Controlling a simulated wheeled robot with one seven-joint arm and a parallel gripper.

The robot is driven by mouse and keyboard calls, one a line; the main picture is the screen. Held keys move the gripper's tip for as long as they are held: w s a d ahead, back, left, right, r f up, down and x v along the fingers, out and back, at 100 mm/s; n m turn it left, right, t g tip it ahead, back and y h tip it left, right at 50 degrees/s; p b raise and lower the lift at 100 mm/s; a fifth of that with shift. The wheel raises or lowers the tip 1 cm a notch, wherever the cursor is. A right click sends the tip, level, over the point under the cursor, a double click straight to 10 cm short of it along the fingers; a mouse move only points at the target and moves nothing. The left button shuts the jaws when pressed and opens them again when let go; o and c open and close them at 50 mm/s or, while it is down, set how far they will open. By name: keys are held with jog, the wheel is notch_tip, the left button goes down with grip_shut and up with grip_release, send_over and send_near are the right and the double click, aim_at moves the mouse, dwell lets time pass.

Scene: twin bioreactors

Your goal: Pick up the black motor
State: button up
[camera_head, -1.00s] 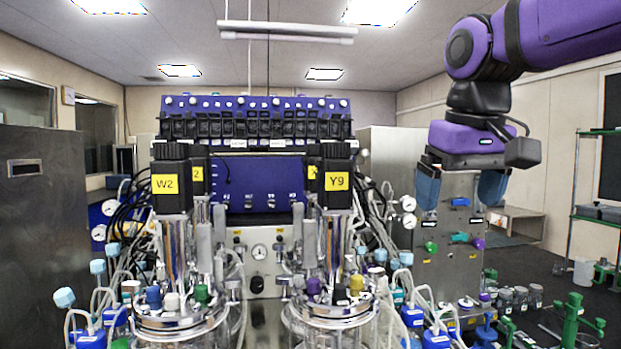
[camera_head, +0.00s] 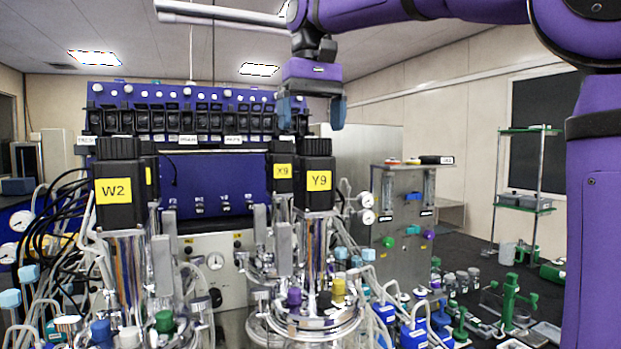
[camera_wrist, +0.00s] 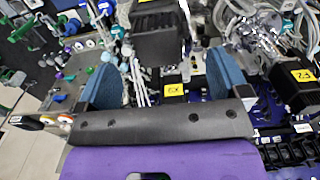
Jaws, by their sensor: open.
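Several black motors stand upright on the bioreactors. The motor labelled Y9 (camera_head: 316,188) is on the right vessel, with one labelled X9 (camera_head: 281,171) behind it. The motor labelled W2 (camera_head: 119,195) is on the left vessel, with another partly hidden behind it. My gripper (camera_head: 312,112) is open and empty, pointing down, above and apart from the Y9 motor. In the wrist view a black motor (camera_wrist: 158,38), probably Y9, shows between the two blue fingers of my gripper (camera_wrist: 165,80). Its yellow label is not visible there.
A blue panel with a row of black units (camera_head: 190,120) stands behind the motors. Tubes and bottles crowd the vessels. A metal cabinet (camera_head: 400,260) stands to the right. A green shelf (camera_head: 525,185) is further right. The air above the motors is free.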

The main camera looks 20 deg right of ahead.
aim_at(314, 156)
jog(key=shift+s+f, duration=0.15)
jog(key=shift+f, duration=1.65)
jog(key=shift+s+f, duration=0.1)
jog(key=shift+f, duration=1.65)
jog(key=shift+r, duration=0.1)
jog(key=c, duration=1.7)
jog(key=shift+o, duration=0.2)
